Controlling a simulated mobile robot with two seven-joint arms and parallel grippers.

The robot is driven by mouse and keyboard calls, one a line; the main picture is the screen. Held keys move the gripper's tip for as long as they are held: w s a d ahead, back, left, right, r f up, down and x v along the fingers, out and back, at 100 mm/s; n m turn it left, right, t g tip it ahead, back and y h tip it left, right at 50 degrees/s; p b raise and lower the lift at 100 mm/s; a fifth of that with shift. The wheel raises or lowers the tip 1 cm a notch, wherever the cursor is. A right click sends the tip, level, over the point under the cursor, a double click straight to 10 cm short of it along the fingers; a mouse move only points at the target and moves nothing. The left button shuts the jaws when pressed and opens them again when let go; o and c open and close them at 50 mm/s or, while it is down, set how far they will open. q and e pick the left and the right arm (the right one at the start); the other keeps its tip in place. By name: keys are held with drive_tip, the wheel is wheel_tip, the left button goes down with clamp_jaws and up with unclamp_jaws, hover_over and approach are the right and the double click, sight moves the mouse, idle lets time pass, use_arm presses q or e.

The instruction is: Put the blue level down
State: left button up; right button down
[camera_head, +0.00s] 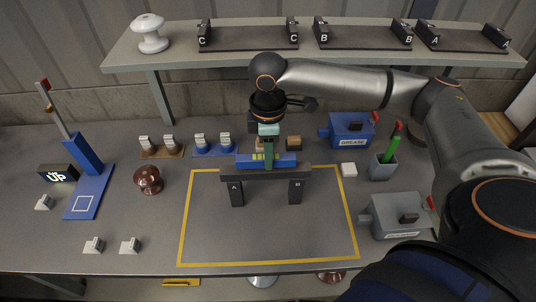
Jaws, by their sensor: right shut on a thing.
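The blue level (285,160) with its yellow-green vial is in the middle of the head view. It lies lengthwise along the top of a dark crossbar (266,174) on two posts marked A and B. It looks level. I cannot tell whether it rests on the bar or hangs just above it. My right gripper (268,155) comes down from above and is shut on the middle of the level, hiding part of it. My left gripper is not in view.
A yellow taped rectangle (184,225) surrounds the posts, with bare table in front of them. A brown insulator piece (148,180) and a blue stand (88,190) are at the left. A blue grease box (352,130), green-handled tool cup (383,168) and grey box (398,215) stand right.

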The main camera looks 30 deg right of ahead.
drive_tip(key=shift+f, duration=0.5)
drive_tip(key=c, duration=0.7)
unclamp_jaws()
drive_tip(key=shift+o, duration=0.2)
wheel_tip(320, 180, up, 12)
